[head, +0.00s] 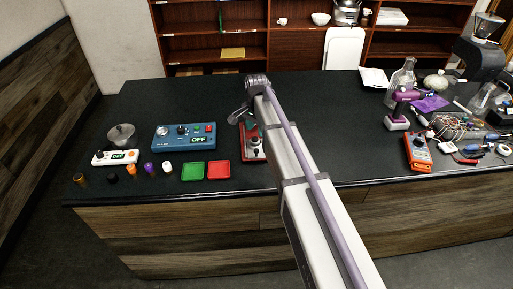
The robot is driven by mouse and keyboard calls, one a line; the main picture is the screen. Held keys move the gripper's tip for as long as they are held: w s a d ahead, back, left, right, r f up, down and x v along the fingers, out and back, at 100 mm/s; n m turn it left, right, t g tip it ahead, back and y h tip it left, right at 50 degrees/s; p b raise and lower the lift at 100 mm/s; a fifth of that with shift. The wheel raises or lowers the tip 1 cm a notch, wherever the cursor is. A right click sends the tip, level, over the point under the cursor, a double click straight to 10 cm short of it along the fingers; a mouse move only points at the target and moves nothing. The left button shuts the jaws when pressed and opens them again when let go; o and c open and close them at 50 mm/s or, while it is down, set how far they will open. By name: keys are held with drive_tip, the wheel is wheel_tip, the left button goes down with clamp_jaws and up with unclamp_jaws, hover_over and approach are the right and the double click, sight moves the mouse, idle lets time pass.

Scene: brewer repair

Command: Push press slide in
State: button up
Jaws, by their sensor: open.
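A small red device (247,154) with a pale panel and a dark knob stands near the front of the black counter, left of my arm. It may be the press, but my arm covers its right side and I cannot make out a slide. My gripper (236,119) hangs at the end of my arm, above and just behind the red device. It is open and appears empty, though its fingertips are small and hard to see. I cannot tell whether it touches the device.
A blue control box (184,137), a scale (116,156), a green tray (193,171) and a red tray (219,170) lie to the left. The back middle of the counter (190,98) is clear.

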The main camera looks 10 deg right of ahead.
sight(256, 150)
wheel_tip(256, 150, down, 11)
drive_tip(key=b, duration=1.1)
drive_tip(key=shift+f, duration=0.1)
drive_tip(key=shift+c, duration=0.4)
clamp_jaws()
drive_tip(key=shift+w, duration=0.1)
